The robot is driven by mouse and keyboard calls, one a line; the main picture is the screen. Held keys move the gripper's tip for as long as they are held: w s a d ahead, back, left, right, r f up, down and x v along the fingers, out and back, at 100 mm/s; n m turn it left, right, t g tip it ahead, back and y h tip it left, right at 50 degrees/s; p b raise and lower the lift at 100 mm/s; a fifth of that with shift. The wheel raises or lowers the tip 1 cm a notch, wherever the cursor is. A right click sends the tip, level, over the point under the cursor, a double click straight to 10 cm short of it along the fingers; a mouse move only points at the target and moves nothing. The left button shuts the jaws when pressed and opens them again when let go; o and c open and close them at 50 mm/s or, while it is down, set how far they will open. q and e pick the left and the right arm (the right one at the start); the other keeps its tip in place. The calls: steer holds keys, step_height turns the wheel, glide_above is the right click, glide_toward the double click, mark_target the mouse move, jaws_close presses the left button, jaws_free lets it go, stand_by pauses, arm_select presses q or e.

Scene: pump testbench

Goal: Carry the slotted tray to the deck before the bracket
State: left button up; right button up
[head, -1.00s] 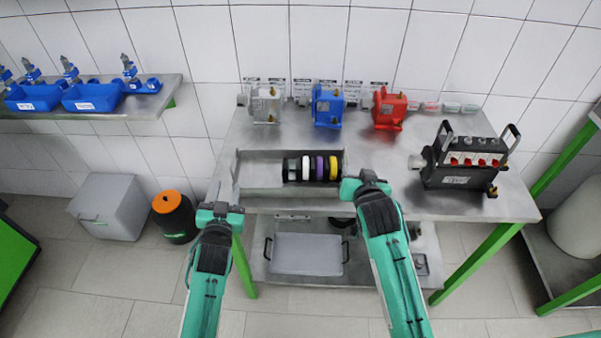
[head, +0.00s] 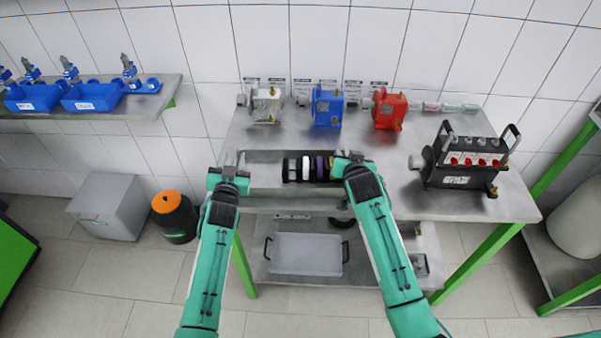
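A long grey tray (head: 264,172) lies on the near part of the steel bench, in the middle of the head view. At its right end stands a row of discs: black (head: 292,169), white (head: 306,168) and purple (head: 320,167), with others partly hidden. My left gripper (head: 230,163) is at the tray's left end. My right gripper (head: 345,159) is at the right end and covers part of the discs. I cannot tell whether either touches the tray or how far its fingers are apart. No bracket can be identified for sure.
A grey pump (head: 266,104), a blue pump (head: 327,106) and a red pump (head: 389,109) stand along the back of the bench. A black unit with two handles (head: 462,176) stands at the right. The bench surface between (head: 392,165) is clear.

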arm_select(q)
jaws_close()
arm_select(e)
jaws_close()
stand_by(1.0)
